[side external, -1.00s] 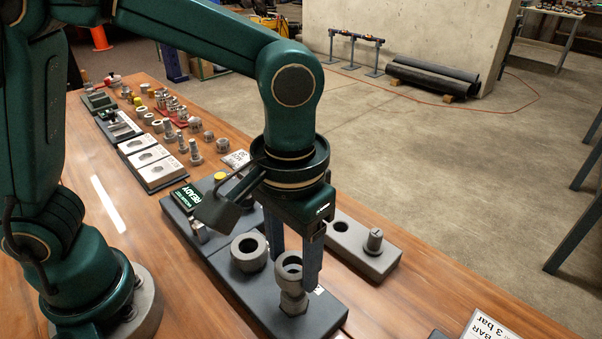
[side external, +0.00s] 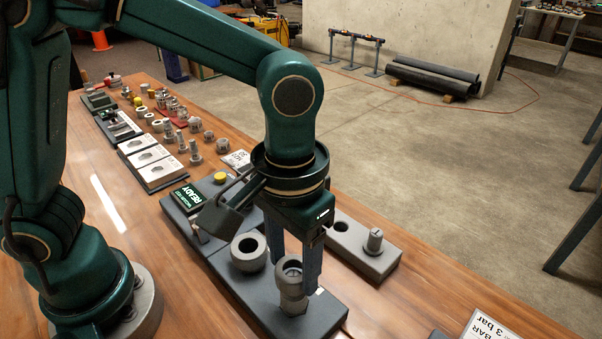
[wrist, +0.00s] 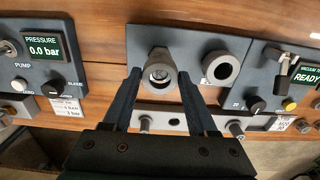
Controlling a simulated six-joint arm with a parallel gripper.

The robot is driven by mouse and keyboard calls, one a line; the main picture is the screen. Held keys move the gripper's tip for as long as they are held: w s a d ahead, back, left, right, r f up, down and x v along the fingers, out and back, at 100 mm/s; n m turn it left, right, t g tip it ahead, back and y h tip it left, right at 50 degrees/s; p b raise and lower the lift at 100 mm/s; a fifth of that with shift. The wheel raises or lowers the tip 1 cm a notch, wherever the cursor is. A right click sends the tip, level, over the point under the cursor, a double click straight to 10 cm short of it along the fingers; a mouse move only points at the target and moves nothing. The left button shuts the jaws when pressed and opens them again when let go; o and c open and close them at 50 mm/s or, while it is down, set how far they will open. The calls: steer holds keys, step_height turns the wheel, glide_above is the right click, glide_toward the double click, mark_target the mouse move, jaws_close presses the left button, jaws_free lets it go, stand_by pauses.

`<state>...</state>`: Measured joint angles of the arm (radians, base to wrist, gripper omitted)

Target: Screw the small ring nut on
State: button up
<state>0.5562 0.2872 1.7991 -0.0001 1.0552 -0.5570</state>
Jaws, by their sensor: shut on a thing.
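The small ring nut (side external: 291,281) is a grey ring between my gripper's fingers (side external: 295,277), which are shut on it. It sits upright at the top of a short grey stub (side external: 294,307) on a dark plate (side external: 240,289). In the wrist view the nut (wrist: 160,56) shows from above between the fingertips (wrist: 160,73), with the stub's round end inside its hole. How far the threads engage cannot be told.
A larger grey ring (side external: 248,262) stands close to the left of the nut on the same plate. A grey block with a hole and a peg (side external: 350,242) lies to the right.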

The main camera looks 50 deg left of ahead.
mark_target(293, 275)
steer(key=shift+f, duration=2.1)
stand_by(2.6)
steer(key=m, duration=0.6)
stand_by(0.4)
steer(key=m, duration=0.6)
steer(key=m, duration=0.6)
